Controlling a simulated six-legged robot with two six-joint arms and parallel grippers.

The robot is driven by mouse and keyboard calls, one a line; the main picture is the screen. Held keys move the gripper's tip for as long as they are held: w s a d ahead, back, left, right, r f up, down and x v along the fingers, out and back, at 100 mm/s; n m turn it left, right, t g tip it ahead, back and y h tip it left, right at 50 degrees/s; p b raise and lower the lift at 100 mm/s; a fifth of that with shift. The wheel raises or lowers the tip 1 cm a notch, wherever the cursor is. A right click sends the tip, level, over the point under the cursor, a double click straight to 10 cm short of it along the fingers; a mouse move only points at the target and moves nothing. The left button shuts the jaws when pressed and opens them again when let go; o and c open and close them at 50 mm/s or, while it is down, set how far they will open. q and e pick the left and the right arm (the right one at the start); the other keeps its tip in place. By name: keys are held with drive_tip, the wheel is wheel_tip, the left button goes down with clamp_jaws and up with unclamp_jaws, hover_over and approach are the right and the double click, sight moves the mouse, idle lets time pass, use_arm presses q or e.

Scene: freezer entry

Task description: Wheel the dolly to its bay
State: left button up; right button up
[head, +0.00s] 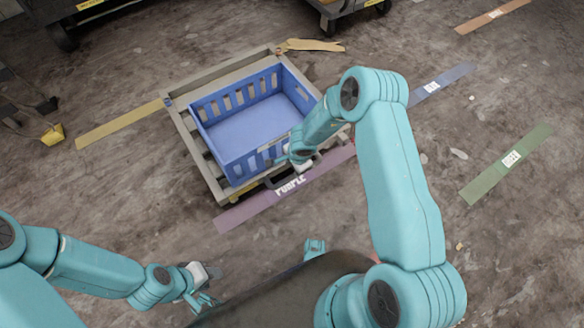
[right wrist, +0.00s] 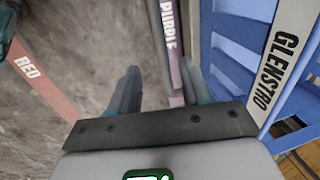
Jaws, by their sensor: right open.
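The dolly (head: 196,158) is a flat grey-beige slatted frame carrying an empty-looking blue crate (head: 242,163). A dark handle (head: 290,184) shows at its near edge, beside the purple floor strip (head: 244,208). My right gripper (head: 302,165) is at this near edge by the handle. In the right wrist view its fingers (right wrist: 160,88) are apart, with a thin dark bar (right wrist: 177,98) near the right finger; I cannot tell if they touch. My left gripper (head: 205,287) is low at the left, open and empty, away from the dolly.
Yellow (head: 120,124), blue (head: 442,84), green (head: 506,164) and orange (head: 492,15) strips mark the stained floor. A red strip (right wrist: 44,84) shows in the right wrist view. Dark wheeled carts (head: 340,12) stand at the back. Brown scrap (head: 312,45) lies behind the dolly. Floor at right is mostly clear.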

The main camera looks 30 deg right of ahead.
drive_tip(key=r, duration=0.2)
drive_tip(key=s+r+p, duration=0.1)
drive_tip(key=r, duration=0.1)
drive_tip(key=shift+r, duration=0.3)
drive_tip(key=shift+w, duration=0.1)
drive_tip(key=s+a+r+n+g+y, duration=0.1)
drive_tip(key=s+a+n, duration=0.35)
drive_tip(key=s, duration=0.25)
drive_tip(key=s+a+r+n+y, duration=0.2)
drive_tip(key=s+a+n, duration=0.2)
drive_tip(key=s+n, duration=0.25)
drive_tip(key=s+a+r+n+g+y, duration=0.1)
drive_tip(key=s+a+n, duration=0.3)
drive_tip(key=s, duration=0.4)
wheel_tip(320, 180, up, 24)
drive_tip(key=p, duration=2.5)
drive_tip(key=shift+w+d+r, duration=0.2)
drive_tip(key=shift+d+r, duration=0.05)
drive_tip(key=shift+d, duration=0.05)
drive_tip(key=shift+f, duration=0.1)
